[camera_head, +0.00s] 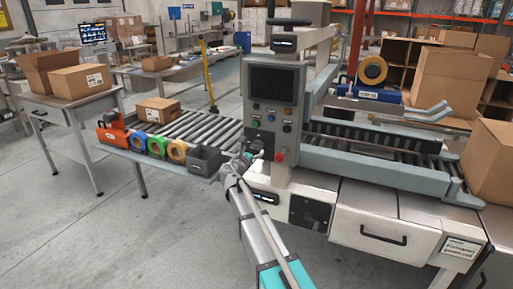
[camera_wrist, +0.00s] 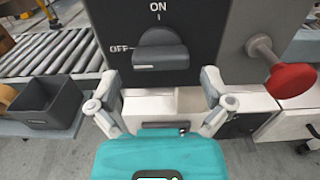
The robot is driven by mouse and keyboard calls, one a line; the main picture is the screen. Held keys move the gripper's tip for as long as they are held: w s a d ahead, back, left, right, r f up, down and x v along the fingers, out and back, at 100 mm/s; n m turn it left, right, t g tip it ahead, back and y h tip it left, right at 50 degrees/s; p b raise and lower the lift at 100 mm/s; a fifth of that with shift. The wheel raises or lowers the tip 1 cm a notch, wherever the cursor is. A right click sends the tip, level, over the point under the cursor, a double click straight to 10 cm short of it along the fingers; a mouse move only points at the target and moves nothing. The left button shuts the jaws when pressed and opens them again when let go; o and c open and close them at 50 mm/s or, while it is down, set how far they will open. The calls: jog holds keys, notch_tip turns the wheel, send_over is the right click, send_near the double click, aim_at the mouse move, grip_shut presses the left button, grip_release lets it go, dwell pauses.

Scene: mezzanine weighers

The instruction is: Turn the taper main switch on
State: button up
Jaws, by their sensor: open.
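The main switch knob (camera_wrist: 160,50) is a dark grey rotary handle on a dark plate (camera_wrist: 205,25). "ON" is printed above it and "OFF" at its left. The handle looks crosswise in the wrist view, but its exact pointing is hard to tell. My gripper (camera_wrist: 161,84) is open, with one finger on each side just below the knob, apart from it as far as I can see. In the head view my gripper (camera_head: 243,160) is at the lower left of the grey control column (camera_head: 274,125) and hides the switch there.
A red mushroom button (camera_wrist: 291,80) sticks out close at the right of the switch. A dark open bin (camera_wrist: 45,105) stands at the left on the shelf beside the roller conveyor (camera_wrist: 55,55). Tape rolls (camera_head: 157,146) and a carton (camera_head: 158,109) are farther left.

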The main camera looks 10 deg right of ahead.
aim_at(256, 147)
jog(key=shift+x, duration=1.8)
jog(key=c, duration=0.9)
